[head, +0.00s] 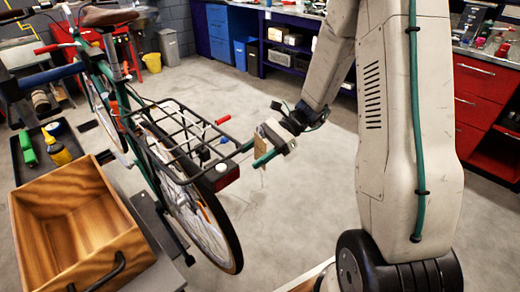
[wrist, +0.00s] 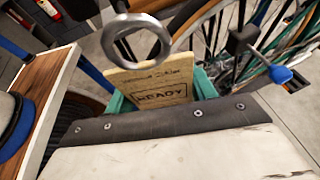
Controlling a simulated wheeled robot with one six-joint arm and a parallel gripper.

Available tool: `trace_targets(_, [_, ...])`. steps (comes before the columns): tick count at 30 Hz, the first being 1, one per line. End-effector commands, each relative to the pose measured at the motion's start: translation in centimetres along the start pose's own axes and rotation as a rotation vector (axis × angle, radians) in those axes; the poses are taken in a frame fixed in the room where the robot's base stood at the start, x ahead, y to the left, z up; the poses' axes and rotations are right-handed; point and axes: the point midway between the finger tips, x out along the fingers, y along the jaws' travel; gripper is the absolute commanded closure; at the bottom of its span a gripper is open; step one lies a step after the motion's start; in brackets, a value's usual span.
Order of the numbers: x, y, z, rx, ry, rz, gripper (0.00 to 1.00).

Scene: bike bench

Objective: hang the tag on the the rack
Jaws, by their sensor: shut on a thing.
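The tag is a tan card printed "READY" (wrist: 160,92) with a grey metal ring (wrist: 137,40) at its top end. My gripper (wrist: 160,95) is shut on the card, between teal fingers. In the head view, my gripper (head: 255,153) is just right of the rear end of the bike's black rack (head: 185,127), apart from it; the tag (head: 265,142) is small and partly hidden there. The rack sits over the rear wheel of a green bike and has a red-tipped part on its right side.
A wooden crate (head: 112,212) stands at the lower left, beside the rear wheel (head: 205,225). A black tray (head: 72,150) holds a green and a yellow bottle. Red drawers (head: 482,80) stand at the right. The floor (head: 295,195) below my gripper is clear.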

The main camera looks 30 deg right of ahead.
Motion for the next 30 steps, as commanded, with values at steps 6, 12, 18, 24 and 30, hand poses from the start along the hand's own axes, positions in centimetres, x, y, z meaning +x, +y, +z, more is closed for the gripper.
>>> trace_targets(6, [1.2,0.4,0.4,0.001,0.001,0.0,0.66])
trace_targets(12, [2.4,0.7,0.8,0.0,0.0,0.0,0.66])
trace_targets(18, [3.4,1.0,1.1,-0.001,0.001,0.001,0.66])
trace_targets(24, [4.3,1.2,1.0,0.001,0.0,-0.001,0.66])
trace_targets(30, [4.7,1.3,0.9,0.001,0.0,0.0,0.66])
